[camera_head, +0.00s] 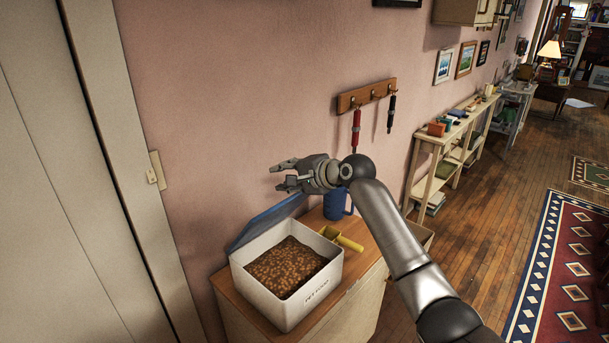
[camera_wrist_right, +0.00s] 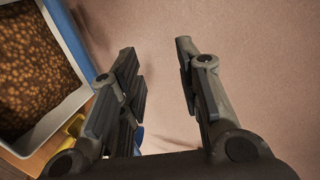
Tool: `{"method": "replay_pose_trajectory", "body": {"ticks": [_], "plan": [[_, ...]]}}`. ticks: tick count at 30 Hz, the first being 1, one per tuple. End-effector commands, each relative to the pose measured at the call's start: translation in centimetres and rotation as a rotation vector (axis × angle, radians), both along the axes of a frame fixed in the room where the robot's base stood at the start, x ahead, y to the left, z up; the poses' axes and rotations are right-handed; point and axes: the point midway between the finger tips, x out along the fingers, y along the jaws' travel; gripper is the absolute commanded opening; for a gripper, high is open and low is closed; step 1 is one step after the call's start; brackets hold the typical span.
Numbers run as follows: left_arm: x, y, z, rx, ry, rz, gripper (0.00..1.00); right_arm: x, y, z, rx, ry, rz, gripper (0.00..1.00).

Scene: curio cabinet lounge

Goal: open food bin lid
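The white food bin (camera_head: 322,290) stands on a small wooden cabinet and is full of brown kibble (camera_head: 286,267). Its front reads "PET FOOD". Its blue lid (camera_head: 268,220) is raised and leans back at the rear edge, toward the wall. My right gripper (camera_head: 280,176) is above and behind the bin, near the pink wall, with its fingers apart and nothing between them. In the right wrist view the open fingers (camera_wrist_right: 158,62) face the bare wall, and the bin's kibble (camera_wrist_right: 38,70) and blue lid edge (camera_wrist_right: 70,42) show at the left. My left gripper is not in view.
A yellow scoop (camera_head: 342,239) lies on the cabinet top (camera_head: 362,262) right of the bin. A blue mug (camera_head: 334,204) stands behind it, below my right wrist. Leashes hang from a wooden hook rack (camera_head: 366,95). A shelf (camera_head: 440,150) stands farther right.

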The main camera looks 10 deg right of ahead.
Motion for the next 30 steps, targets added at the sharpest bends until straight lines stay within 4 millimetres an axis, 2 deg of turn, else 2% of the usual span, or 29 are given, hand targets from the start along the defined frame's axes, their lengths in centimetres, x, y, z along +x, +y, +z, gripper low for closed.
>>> {"method": "replay_pose_trajectory", "body": {"ticks": [6,13,27,30], "plan": [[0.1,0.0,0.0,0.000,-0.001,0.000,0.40,-2.5,-2.1,1.4,0.000,-0.003,-0.001,0.32],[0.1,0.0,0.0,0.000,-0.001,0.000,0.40,-4.5,-3.6,2.6,0.001,-0.002,-0.001,0.32],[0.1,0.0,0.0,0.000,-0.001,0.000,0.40,-5.2,-4.1,2.8,0.000,-0.001,-0.001,0.32],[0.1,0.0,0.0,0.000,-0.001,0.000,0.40,-5.6,-4.0,1.8,-0.020,0.002,0.006,0.32]]}}
